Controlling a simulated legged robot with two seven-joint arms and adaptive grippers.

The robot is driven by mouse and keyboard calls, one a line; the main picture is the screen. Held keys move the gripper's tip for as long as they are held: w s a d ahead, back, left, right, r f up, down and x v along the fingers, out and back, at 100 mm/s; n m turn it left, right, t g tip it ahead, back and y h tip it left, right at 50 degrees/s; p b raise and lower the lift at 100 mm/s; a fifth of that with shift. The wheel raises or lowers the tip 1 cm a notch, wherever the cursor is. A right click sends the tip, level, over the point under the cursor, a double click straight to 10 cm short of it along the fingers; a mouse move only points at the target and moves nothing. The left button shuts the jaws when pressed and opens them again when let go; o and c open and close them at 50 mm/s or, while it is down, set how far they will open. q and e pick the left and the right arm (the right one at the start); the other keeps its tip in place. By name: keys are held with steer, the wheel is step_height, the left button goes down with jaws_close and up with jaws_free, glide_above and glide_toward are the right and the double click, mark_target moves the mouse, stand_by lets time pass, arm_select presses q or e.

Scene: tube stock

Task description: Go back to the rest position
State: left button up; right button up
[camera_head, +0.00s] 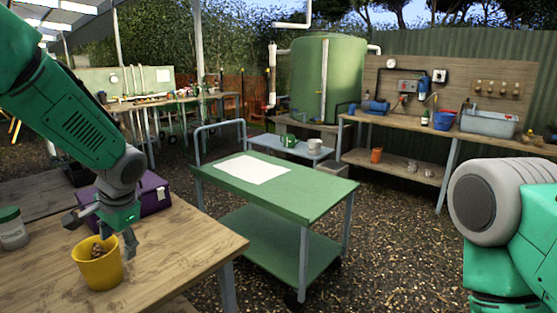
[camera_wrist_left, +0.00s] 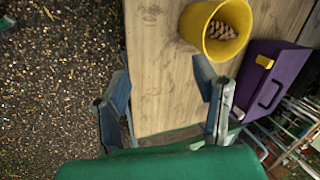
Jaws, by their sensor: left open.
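My left gripper (camera_head: 103,231) is open and empty above the wooden table (camera_head: 190,245). Its two spread fingers also show in the left wrist view (camera_wrist_left: 165,105), with bare table top and gravel between and beyond them. A yellow pot (camera_head: 100,272) stands upright on the table, just below the gripper in the head view. A brown pine cone (camera_wrist_left: 220,30) lies inside the pot. My right arm shows at the right edge of the head view, but its gripper is out of view.
A purple case (camera_head: 152,193) sits on the table behind the gripper, and a green-lidded jar (camera_head: 12,230) stands at the left. A green cart (camera_head: 315,196) with a white sheet (camera_head: 252,169) stands beyond the table. Open gravel (camera_head: 390,250) lies to the right.

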arm_select(q)
steer(key=s+d+f+h, duration=0.1)
steer(key=s+d+f, duration=0.2)
steer(key=s+f, duration=0.4)
steer(key=s+d+f+n+g+h+b, duration=0.15)
steer(key=s+f, duration=0.25)
steer(key=f, duration=0.5)
steer(key=s+d+f+h, duration=0.1)
steer(key=s+d+f, duration=0.2)
steer(key=s+f, duration=0.4)
steer(key=s+f+n, duration=0.1)
steer(key=s+f, duration=0.1)
steer(key=s, duration=0.4)
steer(key=s+a+f, duration=0.1)
steer(key=s+f, duration=0.2)
steer(key=s, duration=0.2)
steer(key=s+f+n, duration=0.1)
steer(key=s+f, duration=0.1)
steer(key=s, duration=0.4)
steer(key=shift+s+a+f+n, duration=0.2)
steer(key=shift+s+f+n, duration=0.1)
steer(key=shift+f+n, duration=0.05)
arm_select(e)
steer(key=shift+f, duration=1)
